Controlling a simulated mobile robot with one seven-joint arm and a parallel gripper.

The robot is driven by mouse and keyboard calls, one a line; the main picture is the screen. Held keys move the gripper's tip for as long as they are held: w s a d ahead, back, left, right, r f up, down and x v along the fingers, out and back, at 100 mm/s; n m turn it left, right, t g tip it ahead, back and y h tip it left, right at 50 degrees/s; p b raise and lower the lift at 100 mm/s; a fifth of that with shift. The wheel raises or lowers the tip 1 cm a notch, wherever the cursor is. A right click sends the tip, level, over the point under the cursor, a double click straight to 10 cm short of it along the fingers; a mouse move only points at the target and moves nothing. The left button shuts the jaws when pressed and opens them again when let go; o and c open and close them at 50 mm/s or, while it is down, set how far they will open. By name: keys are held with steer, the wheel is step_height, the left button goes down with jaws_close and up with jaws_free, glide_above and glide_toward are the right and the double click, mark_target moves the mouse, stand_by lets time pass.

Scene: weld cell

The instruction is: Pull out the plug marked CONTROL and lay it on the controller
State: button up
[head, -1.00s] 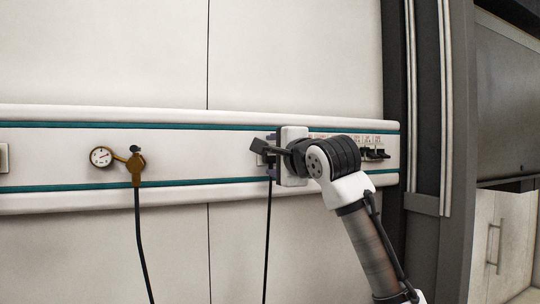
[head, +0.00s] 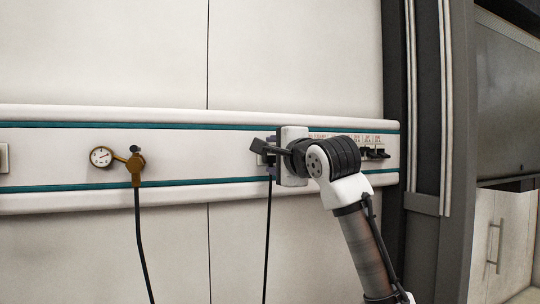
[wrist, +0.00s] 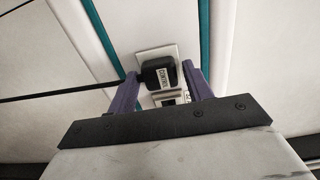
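The black plug marked CONTROL (wrist: 158,74) sits in a white wall socket (wrist: 145,55) in the wrist view, with a black cable running left. My gripper (wrist: 160,82) has its two purple fingers on either side of the plug, with a narrow gap visible on each side. It is open, and I see no clear contact. In the head view my gripper (head: 271,158) is at the wall rail, and a black cable (head: 268,235) hangs below it. I cannot make out a controller in either view.
A brass regulator with a gauge (head: 101,157) and its hose stand on the rail (head: 60,145) at left. Several black plugs or switches (head: 374,153) sit right of my wrist. A second socket (wrist: 170,98) lies just below the plug in the wrist view. A cabinet (head: 500,240) is at far right.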

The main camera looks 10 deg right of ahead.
jaws_close()
steer(key=shift+s, duration=0.15)
steer(key=shift+s+d+b, duration=0.2)
steer(key=shift+s+b, duration=0.1)
steer(key=shift+s, duration=0.65)
steer(key=shift+s+d+b, duration=0.15)
steer(key=shift+s+b, duration=0.2)
steer(key=shift+s, duration=0.55)
steer(key=shift+s+d+b, duration=0.2)
steer(key=shift+s+b, duration=0.1)
steer(key=shift+s, duration=0.65)
